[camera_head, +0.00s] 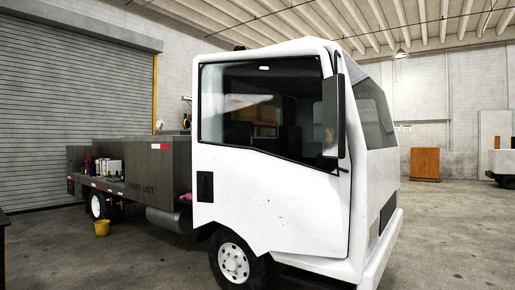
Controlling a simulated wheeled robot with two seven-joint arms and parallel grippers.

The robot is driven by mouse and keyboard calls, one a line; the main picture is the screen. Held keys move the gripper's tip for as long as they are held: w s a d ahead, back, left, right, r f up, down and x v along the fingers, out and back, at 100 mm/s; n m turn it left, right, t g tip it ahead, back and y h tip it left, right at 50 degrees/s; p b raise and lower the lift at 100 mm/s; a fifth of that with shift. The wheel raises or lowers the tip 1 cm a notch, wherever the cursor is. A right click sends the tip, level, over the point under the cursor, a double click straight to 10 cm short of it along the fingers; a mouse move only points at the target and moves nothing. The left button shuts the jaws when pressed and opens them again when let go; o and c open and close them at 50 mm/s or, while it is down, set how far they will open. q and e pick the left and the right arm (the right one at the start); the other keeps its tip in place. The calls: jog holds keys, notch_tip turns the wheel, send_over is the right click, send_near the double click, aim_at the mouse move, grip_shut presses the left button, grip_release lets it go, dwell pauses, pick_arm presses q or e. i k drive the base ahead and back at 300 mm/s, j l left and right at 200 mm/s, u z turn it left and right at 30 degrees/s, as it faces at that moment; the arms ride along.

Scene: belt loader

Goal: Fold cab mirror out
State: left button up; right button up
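The cab mirror (333,116) is a tall dark housing with a lighter face along its left side. It is at the front edge of the cab's side window, on a thin dark bracket by the front pillar. I cannot tell its exact angle to the door. The white truck cab (270,207) fills the middle of the view, its side door facing me. Neither of my grippers shows in the head view.
A dark flatbed (128,191) with several small items extends behind the cab. The front wheel (233,262) is below the door. Concrete floor lies open at left and right.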

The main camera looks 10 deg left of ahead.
aim_at(333, 86)
jog(key=i+j+u, duration=0.3)
jog(key=i, duration=0.25)
jog(key=i+u, duration=0.3)
jog(key=i, duration=0.3)
